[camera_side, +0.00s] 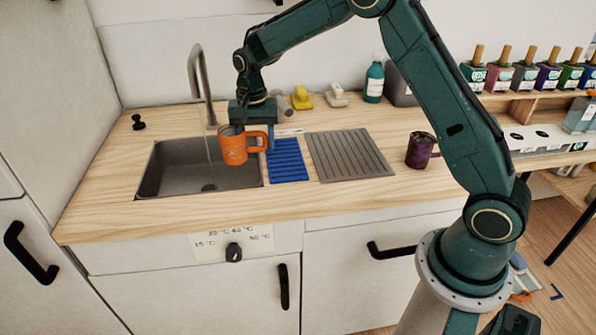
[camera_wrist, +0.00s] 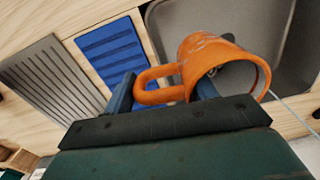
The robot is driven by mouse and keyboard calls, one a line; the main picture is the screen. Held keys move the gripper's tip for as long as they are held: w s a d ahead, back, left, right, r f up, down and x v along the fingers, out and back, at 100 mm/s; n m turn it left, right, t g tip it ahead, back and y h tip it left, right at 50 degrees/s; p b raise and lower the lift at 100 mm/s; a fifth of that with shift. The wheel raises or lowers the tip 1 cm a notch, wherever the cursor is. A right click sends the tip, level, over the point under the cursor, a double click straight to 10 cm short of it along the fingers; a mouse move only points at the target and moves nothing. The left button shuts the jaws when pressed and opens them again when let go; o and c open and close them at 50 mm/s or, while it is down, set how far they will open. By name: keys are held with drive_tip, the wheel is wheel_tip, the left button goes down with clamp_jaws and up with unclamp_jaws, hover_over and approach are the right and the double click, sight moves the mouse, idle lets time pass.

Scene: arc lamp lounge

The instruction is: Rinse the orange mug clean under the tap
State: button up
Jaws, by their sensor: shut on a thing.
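The orange mug (camera_side: 232,150) is held over the sink basin (camera_side: 165,172), roughly upright in the side view. Pale marks show on its outer wall in the wrist view (camera_wrist: 203,46). My gripper (camera_side: 262,138) is shut on its handle; in the wrist view the handle lies between the two blue fingers (camera_wrist: 163,88). The tap (camera_side: 197,80) arches over the sink, just left of the mug. A thin pale line, seemingly water, runs down from the spout beside the mug, and shows in the wrist view right of the rim (camera_wrist: 295,112). The mug's inside is only partly visible.
A blue ribbed mat (camera_side: 288,160) and a grey ridged drainboard (camera_side: 349,155) lie right of the sink. A dark purple mug (camera_side: 420,150) stands beyond them. A yellow item (camera_side: 301,97) and a teal bottle (camera_side: 374,81) stand at the back. A dial (camera_side: 234,252) is on the cabinet front.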

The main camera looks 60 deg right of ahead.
drive_tip(key=s+r, duration=0.4)
drive_tip(key=s, duration=0.1)
idle(0.6)
drive_tip(key=shift+f, duration=0.1)
idle(0.5)
drive_tip(key=n, duration=0.1)
drive_tip(key=f+n, duration=0.1)
drive_tip(key=n, duration=0.1)
drive_tip(key=s+a+f+n, duration=0.1)
drive_tip(key=shift+a+f, duration=0.1)
drive_tip(key=shift+f, duration=0.15)
drive_tip(key=f+n, duration=0.1)
drive_tip(key=n, duration=0.1)
drive_tip(key=s+a+f+n, duration=0.1)
drive_tip(key=n, duration=0.1)
drive_tip(key=f+n, duration=0.1)
drive_tip(key=n, duration=0.1)
drive_tip(key=shift+s+a, duration=0.2)
drive_tip(key=shift+a, duration=0.1)
drive_tip(key=shift+s, duration=0.1)
